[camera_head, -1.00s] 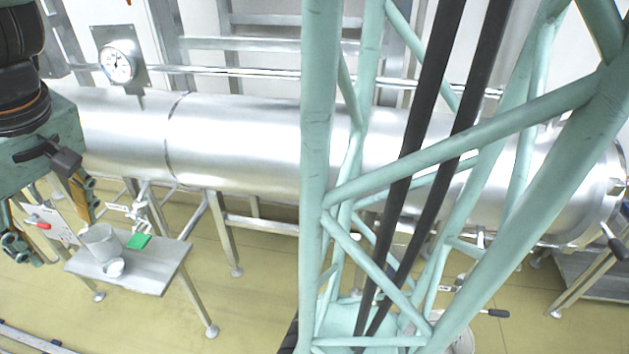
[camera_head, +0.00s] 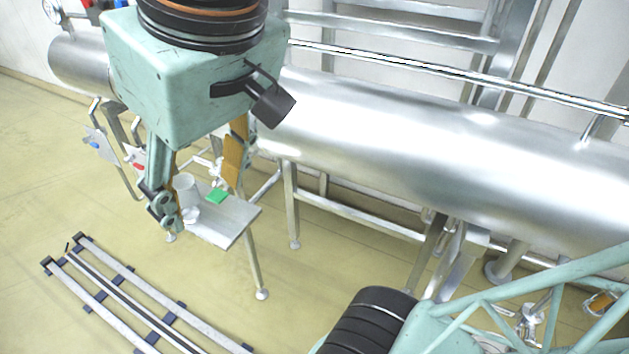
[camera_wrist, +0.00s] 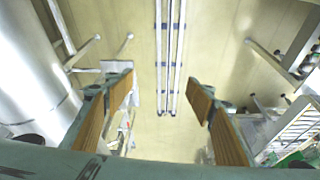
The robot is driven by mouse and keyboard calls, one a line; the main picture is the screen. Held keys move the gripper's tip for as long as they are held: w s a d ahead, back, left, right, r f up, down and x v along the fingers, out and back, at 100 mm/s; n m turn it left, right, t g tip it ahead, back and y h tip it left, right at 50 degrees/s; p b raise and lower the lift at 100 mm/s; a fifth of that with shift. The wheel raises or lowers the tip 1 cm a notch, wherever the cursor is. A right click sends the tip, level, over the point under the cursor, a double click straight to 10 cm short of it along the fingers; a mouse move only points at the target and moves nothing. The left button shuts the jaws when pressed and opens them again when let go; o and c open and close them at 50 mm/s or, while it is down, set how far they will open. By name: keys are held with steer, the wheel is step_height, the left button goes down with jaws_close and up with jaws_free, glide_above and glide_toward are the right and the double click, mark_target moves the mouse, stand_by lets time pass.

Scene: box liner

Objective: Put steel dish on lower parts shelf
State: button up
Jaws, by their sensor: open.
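A small pale round dish (camera_head: 190,215), possibly the steel dish, sits near the front left edge of a small grey table (camera_head: 236,222). A grey cup (camera_head: 184,188) stands just behind it. My gripper (camera_head: 198,187) is open and empty, fingers pointing down; in the head view its fingers overlap the table area, but the height gap is unclear. In the wrist view my gripper (camera_wrist: 160,85) has floor between its fingers and no dish between them. I cannot identify the lower parts shelf for certain.
A green block (camera_head: 217,196) lies on the table. A large steel tank (camera_head: 400,145) runs behind it. Floor rails (camera_head: 115,290) lie at the lower left, with open floor around them. A wire rack (camera_wrist: 297,125) shows at the right of the wrist view.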

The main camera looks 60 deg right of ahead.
steer(key=s, duration=0.4)
steer(key=shift+s+a, duration=0.1)
steer(key=shift+s, duration=0.05)
steer(key=shift+o, duration=0.7)
steer(key=shift+f, duration=0.1)
